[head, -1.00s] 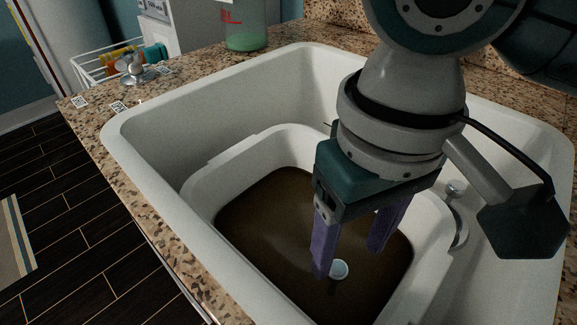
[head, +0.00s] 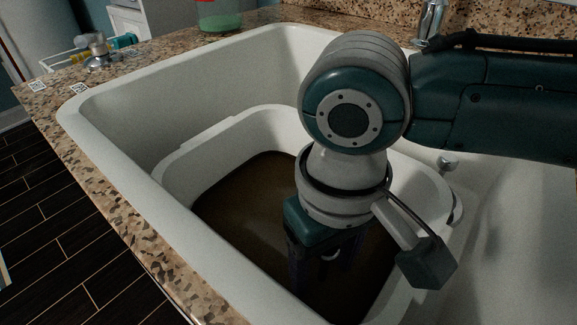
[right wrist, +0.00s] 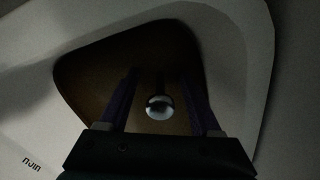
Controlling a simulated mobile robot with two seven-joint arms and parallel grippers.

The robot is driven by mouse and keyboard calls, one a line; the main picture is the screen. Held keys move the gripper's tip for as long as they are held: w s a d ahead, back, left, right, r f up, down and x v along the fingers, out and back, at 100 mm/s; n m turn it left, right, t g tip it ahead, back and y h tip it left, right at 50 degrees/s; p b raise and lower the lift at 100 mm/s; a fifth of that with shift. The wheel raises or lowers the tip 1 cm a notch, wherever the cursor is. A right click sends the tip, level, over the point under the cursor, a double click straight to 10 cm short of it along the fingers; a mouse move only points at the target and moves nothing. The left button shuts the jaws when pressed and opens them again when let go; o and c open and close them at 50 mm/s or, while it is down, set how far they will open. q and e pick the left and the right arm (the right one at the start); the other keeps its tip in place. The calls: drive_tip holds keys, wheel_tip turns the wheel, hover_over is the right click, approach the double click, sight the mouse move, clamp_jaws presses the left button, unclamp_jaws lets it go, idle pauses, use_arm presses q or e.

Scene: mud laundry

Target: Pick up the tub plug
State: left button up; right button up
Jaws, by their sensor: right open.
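The tub plug (right wrist: 160,107) is a small, shiny, round knob. In the right wrist view it lies between the two dark purple fingers of my right gripper (right wrist: 160,76), with gaps on both sides. In the head view the plug (head: 331,255) shows only as a pale sliver among the dark fingers. My right gripper (head: 322,272) points down into the inner tub (head: 215,137), its fingers low in the brown, shadowed area. It is open and holds nothing. The wrist partly hides the plug and fingers. My left gripper is out of view.
The white sink (head: 220,78) surrounds the inner tub, its walls close to my right arm. A speckled counter (head: 105,212) runs along the left and back. A metal fixture (head: 447,163) stands at the tub's right; a faucet (head: 431,22) and green-liquid container (head: 219,15) are behind.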

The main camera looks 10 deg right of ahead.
clamp_jaws()
idle(0.4)
